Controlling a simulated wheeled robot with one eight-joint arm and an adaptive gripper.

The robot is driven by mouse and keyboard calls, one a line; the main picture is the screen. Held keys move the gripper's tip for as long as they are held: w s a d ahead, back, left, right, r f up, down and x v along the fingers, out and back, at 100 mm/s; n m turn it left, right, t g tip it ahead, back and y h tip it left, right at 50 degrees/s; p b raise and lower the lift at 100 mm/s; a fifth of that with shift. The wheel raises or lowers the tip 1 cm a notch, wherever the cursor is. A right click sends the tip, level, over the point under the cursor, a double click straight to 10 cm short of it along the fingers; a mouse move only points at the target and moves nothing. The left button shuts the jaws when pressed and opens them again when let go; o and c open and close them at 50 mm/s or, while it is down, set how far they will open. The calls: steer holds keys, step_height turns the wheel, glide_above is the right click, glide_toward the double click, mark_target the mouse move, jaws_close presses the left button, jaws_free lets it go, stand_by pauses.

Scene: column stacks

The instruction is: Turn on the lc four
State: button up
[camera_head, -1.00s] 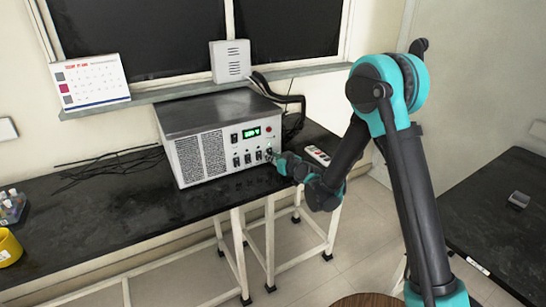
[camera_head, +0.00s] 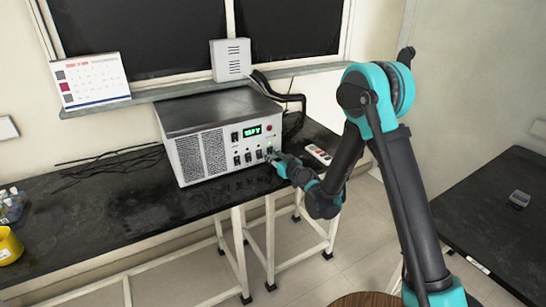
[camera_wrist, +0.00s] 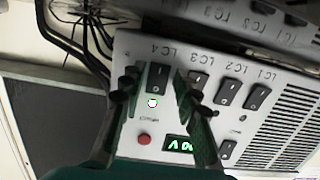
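The grey power unit (camera_head: 215,115) stands on the black bench. In the wrist view its front panel (camera_wrist: 225,125) appears upside down. The LC4 switch (camera_wrist: 158,78) is a black rocker under the label "LC4", between my fingers. A small indicator (camera_wrist: 152,103) by this switch glows white-green. My gripper (camera_head: 274,158) is at the right end of the switch row. In the wrist view my gripper (camera_wrist: 156,80) has its two fingers apart, one on each side of the LC4 switch. I cannot tell whether a finger touches it.
More black switches (camera_wrist: 228,92) sit beside LC4. A green lit display (camera_wrist: 179,144) and a red button (camera_wrist: 144,140) are on the panel. A white power strip (camera_head: 318,154) lies right of the unit. Black cables (camera_head: 290,97) run behind it. The bench front is clear.

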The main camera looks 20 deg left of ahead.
mark_target(269, 132)
steer(key=shift+r, duration=0.1)
step_height(269, 132, up, 10)
steer(key=shift+f, duration=0.1)
stand_by(0.5)
stand_by(0.4)
